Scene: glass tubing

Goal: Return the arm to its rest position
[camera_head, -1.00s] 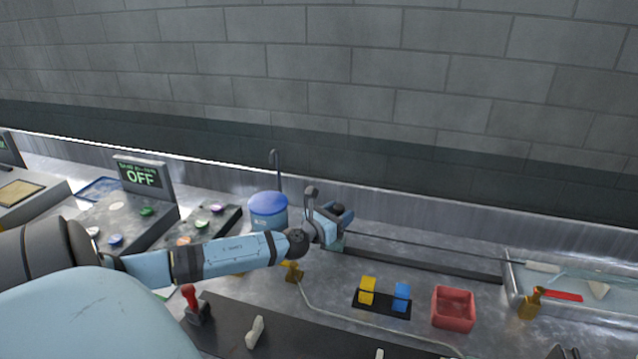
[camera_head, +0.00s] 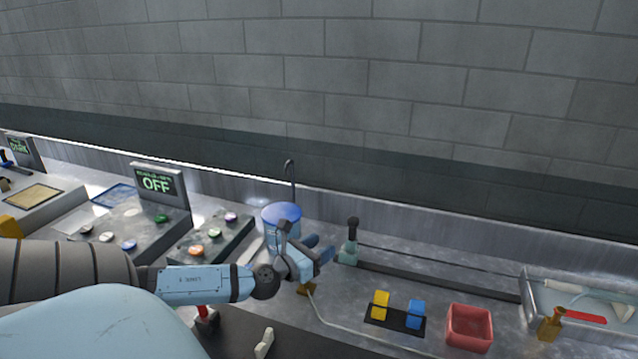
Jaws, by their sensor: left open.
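My left arm comes in from the left, and its light-blue gripper (camera_head: 318,258) is over the bench in the middle of the camera_head view. The gripper is open, and I see nothing between its fingers. It is in front of the blue-lidded container (camera_head: 282,216) and partly covers it. A small pale-green bottle-like piece with a dark top (camera_head: 348,243) stands just right of the gripper, apart from it. My right gripper is not in view.
A panel with an OFF sign (camera_head: 157,182) and coloured buttons stands at the left. Yellow and blue blocks on a black holder (camera_head: 398,322), a red bin (camera_head: 469,328) and a clear tray (camera_head: 535,292) lie to the right. A red-handled lever (camera_head: 205,318) is below the arm.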

